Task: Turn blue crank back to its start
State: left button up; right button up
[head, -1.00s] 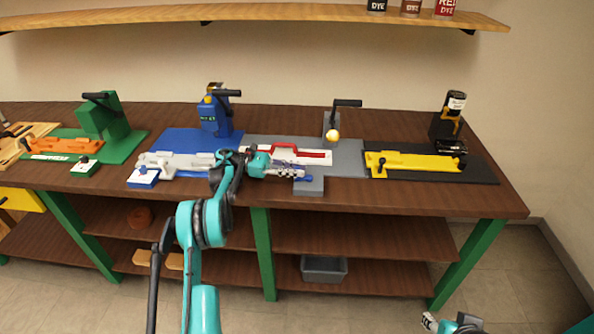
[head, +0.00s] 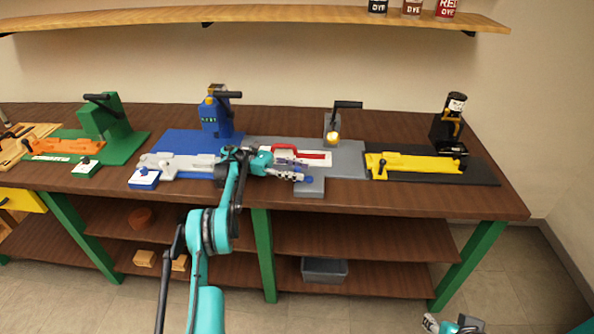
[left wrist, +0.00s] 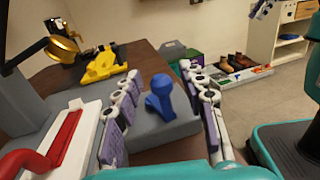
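The blue crank (left wrist: 160,97) shows in the left wrist view as an upright blue piece with a round knob, on the grey block at the front of the grey station (left wrist: 165,128). In the head view only a small blue bit (head: 309,180) of it shows beside my fingertips. My left gripper (head: 298,176) is low over the grey station's front. In the left wrist view its two fingers (left wrist: 163,92) are apart, one on each side of the crank, with visible gaps and no contact seen. My right gripper (head: 432,323) is at the bottom edge of the head view, mostly cut off.
A red handle (head: 300,154) on a white plate lies just behind my left gripper. A grey post with a black lever and brass ball (head: 333,138) stands at the back. The blue station (head: 195,143) is left, the yellow clamp (head: 415,162) right.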

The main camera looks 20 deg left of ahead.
aim_at(297, 168)
pick_arm(q)
notch_tip(297, 168, up, 10)
dwell(0.6)
